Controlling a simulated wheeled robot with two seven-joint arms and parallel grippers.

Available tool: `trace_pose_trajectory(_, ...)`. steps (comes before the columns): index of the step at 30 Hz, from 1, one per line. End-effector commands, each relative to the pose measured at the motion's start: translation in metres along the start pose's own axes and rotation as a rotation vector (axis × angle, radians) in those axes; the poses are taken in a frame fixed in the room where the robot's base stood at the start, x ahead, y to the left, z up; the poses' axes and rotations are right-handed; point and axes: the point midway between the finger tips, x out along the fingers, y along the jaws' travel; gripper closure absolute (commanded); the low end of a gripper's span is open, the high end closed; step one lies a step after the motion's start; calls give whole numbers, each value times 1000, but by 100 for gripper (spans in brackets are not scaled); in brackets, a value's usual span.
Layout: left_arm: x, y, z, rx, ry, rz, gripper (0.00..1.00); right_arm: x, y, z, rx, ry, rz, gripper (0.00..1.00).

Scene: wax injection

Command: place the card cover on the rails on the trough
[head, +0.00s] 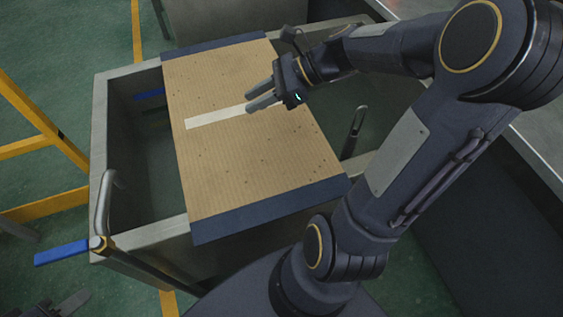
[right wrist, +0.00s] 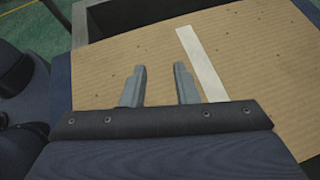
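The card cover (head: 215,170), a brown corrugated sheet with dark blue end strips and a white stripe, lies across the grey trough (head: 125,77). Its blue ends overlap the trough's near and far walls, and open trough shows to its left and right. Whether it sits flat on the rails, hidden beneath it, I cannot tell. My right gripper (head: 262,98) is over the cover near the stripe. In the right wrist view its fingers (right wrist: 160,85) are apart with nothing between them and the card cover (right wrist: 245,45) behind them. My left gripper (head: 68,304) shows only partly at the bottom left.
A bent metal handle (head: 104,203) and a blue lever (head: 62,252) stand at the trough's near left corner. A dark upright handle (head: 354,130) stands right of the cover. Yellow rails (head: 40,125) are at the left. Green floor surrounds the trough.

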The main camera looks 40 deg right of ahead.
Motion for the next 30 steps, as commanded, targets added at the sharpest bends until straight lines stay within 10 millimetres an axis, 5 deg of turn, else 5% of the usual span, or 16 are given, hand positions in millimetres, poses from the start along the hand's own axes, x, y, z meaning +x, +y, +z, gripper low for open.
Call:
trace_pose_trajectory(1,0,0,0,0,0,0,64,2,36,9,-266,80,31,73)
trace_pose_trajectory(3,0,0,0,0,0,0,64,2,77,7,-649,190,81,73)
trace_pose_trajectory(6,0,0,0,0,0,0,64,-2,121,-6,-1161,322,158,73)
trace_pose_trajectory(12,0,0,0,0,0,0,64,-10,158,-33,-1866,497,281,73)
trace_pose_trajectory(17,0,0,0,0,0,0,64,-12,164,-41,-2061,550,322,73)
trace_pose_trajectory(30,0,0,0,0,0,0,64,-12,164,-42,-2067,551,327,73)
